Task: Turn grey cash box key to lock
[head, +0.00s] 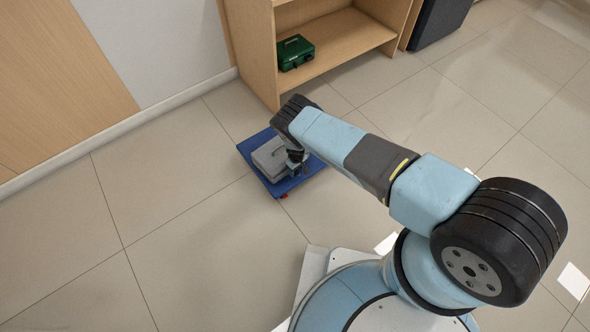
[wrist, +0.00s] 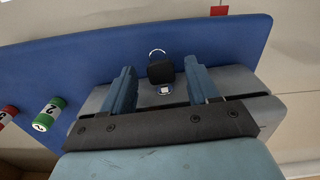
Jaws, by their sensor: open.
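The grey cash box (head: 267,154) sits on a blue platform (head: 247,151) on the floor, partly hidden by my arm. In the wrist view the box (wrist: 245,80) shows behind and beside my fingers. A key with a black head (wrist: 160,72) and a wire ring stands at the box's face, over a small blue-and-white patch. My gripper (wrist: 159,66) is open, with one finger on each side of the key head and a visible gap at both sides. In the head view my gripper (head: 296,160) is at the box's right side. The keyhole is hidden.
A wooden shelf unit (head: 262,50) stands behind the platform, with a green cash box (head: 296,52) on it. A dark cabinet (head: 438,20) is at the back right. A green cylinder marked 2 (wrist: 47,115) and a red one (wrist: 7,115) lie left. Tiled floor is clear at left.

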